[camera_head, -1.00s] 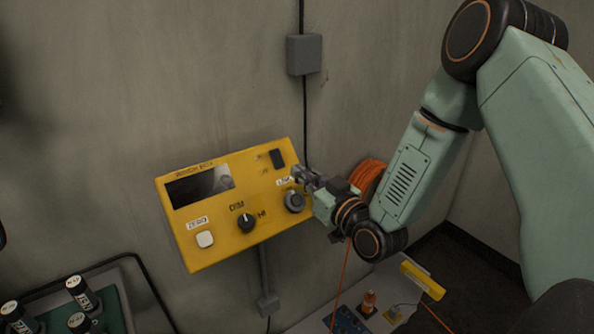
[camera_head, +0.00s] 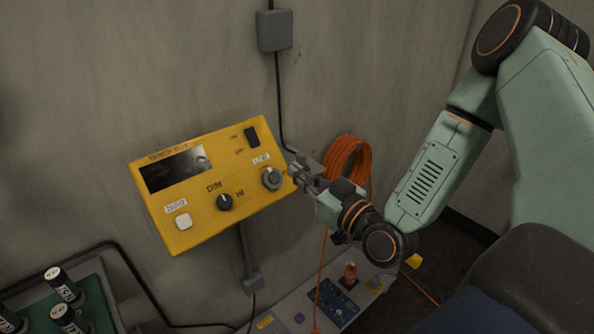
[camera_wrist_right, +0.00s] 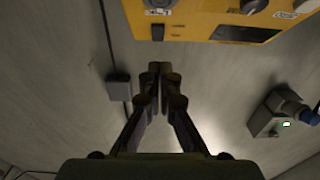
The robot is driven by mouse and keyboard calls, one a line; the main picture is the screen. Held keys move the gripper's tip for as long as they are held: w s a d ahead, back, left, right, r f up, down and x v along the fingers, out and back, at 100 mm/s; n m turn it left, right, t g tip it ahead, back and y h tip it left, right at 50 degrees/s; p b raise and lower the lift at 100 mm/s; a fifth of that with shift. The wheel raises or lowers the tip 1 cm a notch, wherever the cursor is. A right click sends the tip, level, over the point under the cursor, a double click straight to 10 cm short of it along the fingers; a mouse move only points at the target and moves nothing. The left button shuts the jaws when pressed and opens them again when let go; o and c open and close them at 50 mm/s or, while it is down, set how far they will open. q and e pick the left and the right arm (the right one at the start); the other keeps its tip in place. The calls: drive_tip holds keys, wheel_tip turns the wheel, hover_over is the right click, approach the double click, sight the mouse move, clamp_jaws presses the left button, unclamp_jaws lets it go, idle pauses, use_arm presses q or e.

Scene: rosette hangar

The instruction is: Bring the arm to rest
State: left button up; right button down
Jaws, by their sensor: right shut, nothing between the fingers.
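My right arm (camera_head: 435,170) comes in from the right, and its gripper (camera_head: 295,169) is just to the right of the yellow panel (camera_head: 235,210) on the wall. In the right wrist view the gripper (camera_wrist_right: 160,70) has its fingers together with nothing between them. The yellow panel (camera_wrist_right: 195,27) is beyond the fingertips there. A gap to the panel shows in that view. The panel carries a dark display, a white button, a black knob marked DIM and HI, a round grey knob (camera_head: 271,179) near the gripper, and a black switch. My left gripper is not in view.
A coiled orange cable (camera_head: 347,160) hangs behind the gripper. A grey wall box (camera_head: 274,31) with a black cable is above. Below is a bench (camera_head: 290,306) with a blue board. Several black-and-white cylinders stand on a green tray (camera_head: 98,300) at lower left.

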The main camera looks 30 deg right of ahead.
drive_tip(key=shift+w+d+f, duration=0.15)
drive_tip(key=shift+w, duration=0.05)
drive_tip(key=s+a+f+m+g+b, duration=0.2)
drive_tip(key=s+f+g, duration=0.25)
drive_tip(key=f, duration=0.55)
drive_tip(key=s+a+f+m+g+b, duration=0.15)
drive_tip(key=s+f+g, duration=0.3)
drive_tip(key=f, duration=0.55)
drive_tip(key=s+a+f+n+g+h+b, duration=0.1)
drive_tip(key=s+f+g+b, duration=0.8)
drive_tip(key=s+f, duration=1.3)
drive_tip(key=a+f+h+b, duration=0.1)
drive_tip(key=a+b, duration=0.1)
drive_tip(key=b, duration=0.2)
drive_tip(key=shift+h, duration=0.3)
